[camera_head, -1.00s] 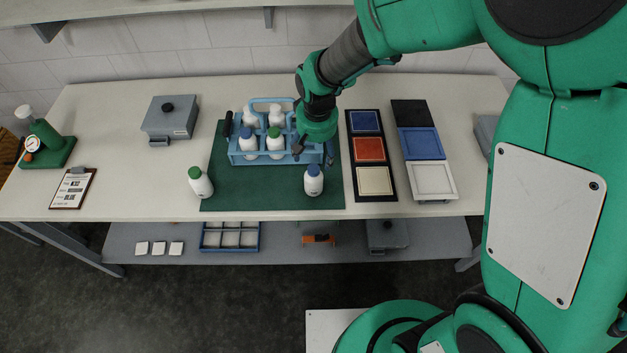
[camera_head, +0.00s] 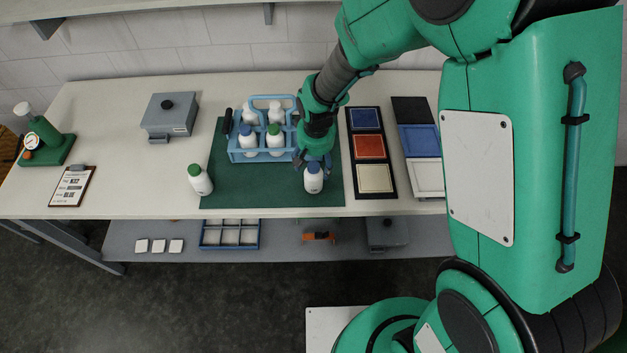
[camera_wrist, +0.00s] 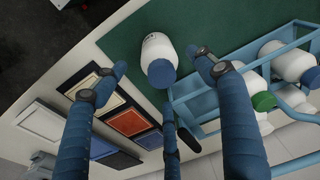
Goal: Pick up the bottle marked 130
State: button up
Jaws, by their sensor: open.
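A white bottle with a blue cap (camera_head: 313,183) stands upright on the green mat, right of the blue carrier. Its number is too small to read. In the wrist view, this bottle (camera_wrist: 158,46) lies between the spread fingers, with faint marks on its side. My gripper (camera_head: 313,163) is open above and around the bottle's top, not closed on it. In the wrist view, my gripper (camera_wrist: 160,65) shows blue fingers on both sides and one below the cap. A white bottle with a green cap (camera_head: 200,182) stands at the mat's left edge. Several other bottles (camera_head: 248,144) stand in the carrier.
The blue carrier (camera_head: 236,157) stands close behind and left of my gripper. A dark tray with blue, red and cream squares (camera_head: 374,179) lies to the right. A grey box (camera_head: 168,117) and a clipboard (camera_head: 72,187) are at the left. The green mat's front middle (camera_head: 255,190) is clear.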

aim_at(314, 172)
jog(key=shift+f, duration=0.35)
jog(key=shift+w+a+f, duration=0.1)
jog(key=shift+f, duration=1.2)
jog(key=shift+w+f, duration=0.1)
jog(key=shift+f, duration=1.2)
jog(key=shift+c, duration=0.5)
jog(key=c, duration=1.6)
jog(key=shift+r, duration=0.1)
